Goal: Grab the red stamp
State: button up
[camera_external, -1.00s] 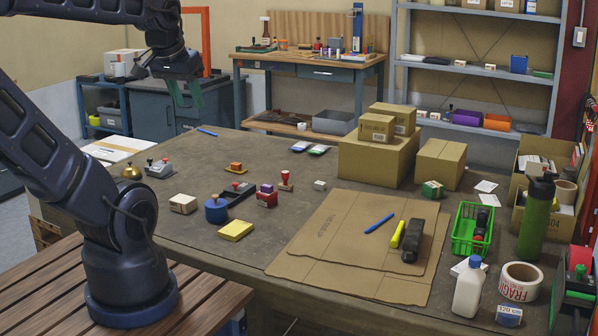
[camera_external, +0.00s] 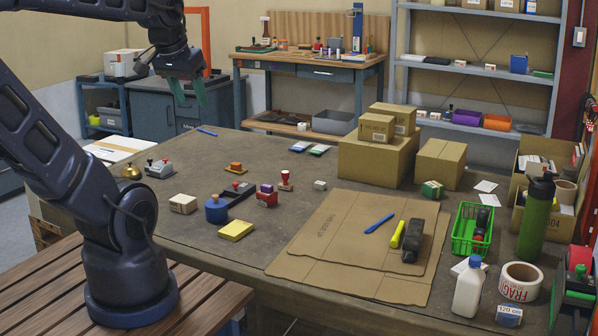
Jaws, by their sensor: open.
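A small upright stamp with a red handle and a light base (camera_external: 286,181) stands on the brown table (camera_external: 245,165), left of the cardboard sheets. Just left of it is a red block with a purple top (camera_external: 267,196), which may also be a stamp. My gripper (camera_external: 190,98) is open and empty, with green fingers pointing down. It is high at the upper left in the picture, well apart from both red things. Nothing hides the red-handled stamp.
Near the stamp are a blue round pot (camera_external: 216,211), a dark tray (camera_external: 238,192), a yellow pad (camera_external: 236,230), an orange item (camera_external: 236,168) and a small white block (camera_external: 320,185). Cardboard boxes (camera_external: 378,158) stand behind to the right. The table's left rear is mostly clear.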

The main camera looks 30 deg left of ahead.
jog(key=w+r+m+g, duration=0.1)
jog(key=w+m, duration=0.4)
jog(key=w, duration=0.9)
jog(key=m+g+h, duration=0.1)
jog(key=m+g, duration=0.3)
jog(key=m, duration=0.9)
send_over(285, 172)
jog(key=f, duration=3)
jog(key=shift+w+a+f, duration=0.1)
jog(key=shift+a+f, duration=0.05)
jog(key=shift+a, duration=0.05)
jog(key=shift+w+a+f, duration=0.1)
jog(key=shift+w+f, duration=0.1)
jog(key=shift+f, duration=0.35)
jog(key=f, duration=0.5)
jog(key=shift+d+f, duration=0.2)
jog(key=shift+d, duration=0.1)
jog(key=shift+s+d+f, duration=0.1)
jog(key=shift+f, duration=1.2)
jog(key=shift+s+d+f, duration=0.1)
jog(key=shift+f, duration=1.2)
jog(key=shift+c, duration=0.2)
